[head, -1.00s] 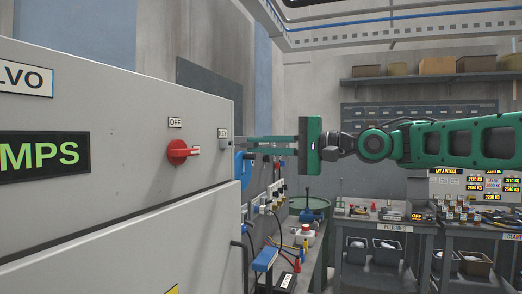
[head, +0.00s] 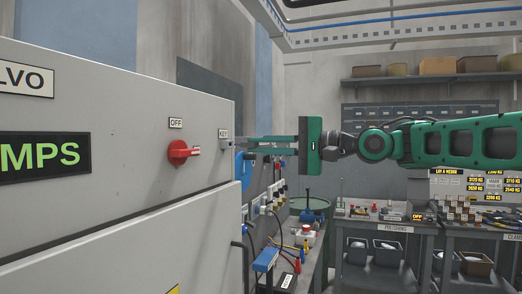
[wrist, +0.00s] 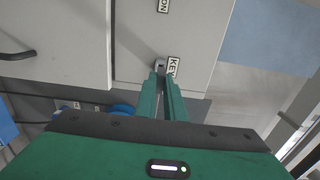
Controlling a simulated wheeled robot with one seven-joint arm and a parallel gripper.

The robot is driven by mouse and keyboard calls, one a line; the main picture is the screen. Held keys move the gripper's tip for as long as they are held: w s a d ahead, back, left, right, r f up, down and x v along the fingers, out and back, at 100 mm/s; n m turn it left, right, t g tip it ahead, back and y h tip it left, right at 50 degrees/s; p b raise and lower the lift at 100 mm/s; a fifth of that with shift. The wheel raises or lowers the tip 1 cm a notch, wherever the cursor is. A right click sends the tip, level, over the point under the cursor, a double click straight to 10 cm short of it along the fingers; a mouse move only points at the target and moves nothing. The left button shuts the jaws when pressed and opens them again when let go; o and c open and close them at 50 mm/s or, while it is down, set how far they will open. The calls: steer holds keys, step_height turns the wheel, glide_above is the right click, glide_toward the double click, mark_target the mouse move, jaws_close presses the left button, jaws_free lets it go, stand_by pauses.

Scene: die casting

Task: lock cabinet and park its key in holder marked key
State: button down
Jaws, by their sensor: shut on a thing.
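The grey cabinet (head: 120,110) fills the left of the head view, its front closed. A small grey key holder (head: 224,144) sits on its right part under a label reading KEY (head: 223,133); the label also shows in the wrist view (wrist: 173,66). My gripper (head: 246,143) reaches in from the right, level, its fingertips close to the holder. In the wrist view the fingers (wrist: 161,79) are nearly together, with their tips at a small grey piece (wrist: 160,66) beside the label. They are shut on the key, which is mostly hidden between them.
A red rotary switch (head: 181,152) under an OFF label (head: 175,123) is left of the holder. Below my gripper is a bench (head: 312,272) with cables and small tools. The air around my forearm is clear.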

mark_target(257, 145)
steer(key=shift+x, duration=1.6)
steer(key=c, duration=1.8)
jaws_free()
steer(key=shift+o, duration=0.2)
steer(key=v, duration=1)
steer(key=shift+d, duration=0.35)
